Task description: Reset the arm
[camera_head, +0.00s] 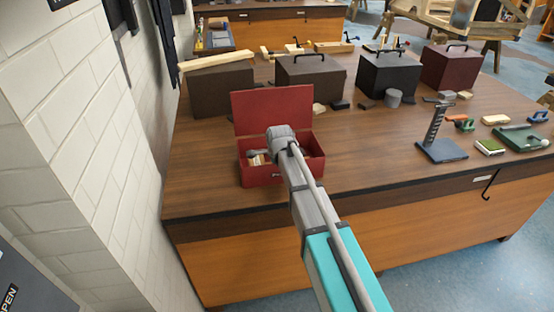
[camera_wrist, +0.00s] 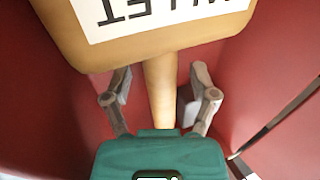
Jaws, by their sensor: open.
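In the wrist view, a wooden mallet with a white label on its head (camera_wrist: 150,22) lies against the red inside of a toolbox. Its handle (camera_wrist: 160,90) runs down the picture between the fingers of my gripper (camera_wrist: 161,78). The fingers are spread apart, one on each side of the handle, with gaps to it. A green block-like part covers the lower end of the handle. In the head view, my arm reaches down into the open red toolbox (camera_head: 272,108); my gripper is hidden there by the arm and the box.
The toolbox stands near the front left edge of a wooden workbench (camera_head: 370,165), its lid raised behind my arm. Closed dark boxes (camera_head: 310,74) line the back. A metal stand (camera_head: 435,125) and small tools are at right. A white brick wall (camera_head: 70,110) rises at left.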

